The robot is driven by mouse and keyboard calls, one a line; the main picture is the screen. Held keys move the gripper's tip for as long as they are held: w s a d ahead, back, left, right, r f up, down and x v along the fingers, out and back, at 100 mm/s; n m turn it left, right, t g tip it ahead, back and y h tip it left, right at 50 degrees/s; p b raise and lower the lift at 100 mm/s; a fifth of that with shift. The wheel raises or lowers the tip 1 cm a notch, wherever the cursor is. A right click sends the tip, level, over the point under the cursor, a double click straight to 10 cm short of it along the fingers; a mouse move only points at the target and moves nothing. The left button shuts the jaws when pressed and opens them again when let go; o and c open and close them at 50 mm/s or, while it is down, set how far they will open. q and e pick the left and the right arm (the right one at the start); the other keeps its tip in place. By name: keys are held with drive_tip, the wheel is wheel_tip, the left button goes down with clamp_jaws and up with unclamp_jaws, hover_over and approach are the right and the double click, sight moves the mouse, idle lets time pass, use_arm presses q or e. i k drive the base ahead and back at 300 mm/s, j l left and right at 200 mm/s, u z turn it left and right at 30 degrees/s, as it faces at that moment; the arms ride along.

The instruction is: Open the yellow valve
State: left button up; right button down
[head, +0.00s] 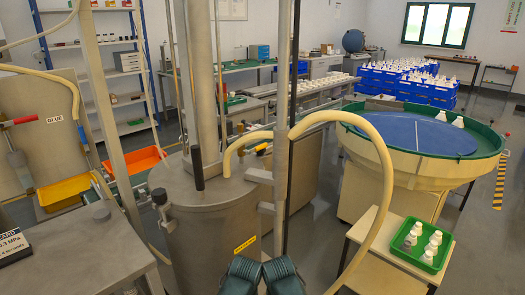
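A small yellow piece (262,150) shows beside the tan hose, just behind the grey metal tank (215,225). It may be the yellow valve's handle, but it is too small to tell, and I cannot see whether it is open or closed. Two dark green ribbed parts, which look like my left gripper (243,273) and my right gripper (283,275), are at the bottom middle, in front of the tank. They are close together and apart from the yellow piece. Their fingertips are not clear, and I see nothing held in them.
A tan hose (378,145) arches across to the right. A round blue-topped turntable (415,133) is at right. A green tray (418,258) with several white bottles sits on a stand. A grey bench (75,255) is at left.

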sight(260, 147)
drive_tip(key=l+z, duration=0.25)
drive_tip(key=l, duration=1.35)
